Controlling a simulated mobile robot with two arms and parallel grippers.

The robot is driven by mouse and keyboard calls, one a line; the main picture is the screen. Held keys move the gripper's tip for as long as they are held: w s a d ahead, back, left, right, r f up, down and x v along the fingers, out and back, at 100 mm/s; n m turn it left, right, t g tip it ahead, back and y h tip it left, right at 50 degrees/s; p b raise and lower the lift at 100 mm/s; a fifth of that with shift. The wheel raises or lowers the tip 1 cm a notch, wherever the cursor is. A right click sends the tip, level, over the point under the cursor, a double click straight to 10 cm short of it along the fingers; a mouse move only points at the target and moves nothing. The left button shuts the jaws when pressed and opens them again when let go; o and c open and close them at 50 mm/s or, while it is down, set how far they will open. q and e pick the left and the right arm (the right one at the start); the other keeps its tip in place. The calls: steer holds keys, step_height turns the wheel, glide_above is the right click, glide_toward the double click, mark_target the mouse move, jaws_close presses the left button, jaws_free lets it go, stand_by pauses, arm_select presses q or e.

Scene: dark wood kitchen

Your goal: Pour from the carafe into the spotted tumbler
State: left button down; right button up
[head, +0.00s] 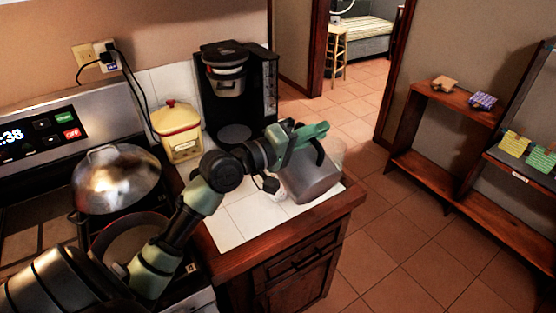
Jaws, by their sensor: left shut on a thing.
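My left gripper (306,138) is shut on the carafe (312,180), a clear grey vessel with a dark handle. It holds the carafe over the white-tiled counter near its right end, and the carafe looks tilted. A small pale, speckled shape (278,190) shows just left of the carafe, mostly hidden by the arm and the carafe. It may be the spotted tumbler, but I cannot tell for sure. Whether liquid is flowing cannot be seen. My right gripper is not in view.
A metal pot (117,178) and a pan (130,238) are on the stove at left. Open floor lies beyond the counter's right edge.

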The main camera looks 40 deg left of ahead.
arm_select(q)
steer(key=shift+w+a+r, duration=0.1)
steer(key=shift+a+r, duration=0.2)
steer(key=shift+w+a+r+n, duration=0.1)
steer(key=shift+a+n, duration=0.2)
stand_by(0.4)
steer(key=shift+w+a+r+p, duration=0.15)
steer(key=shift+a+p, duration=0.15)
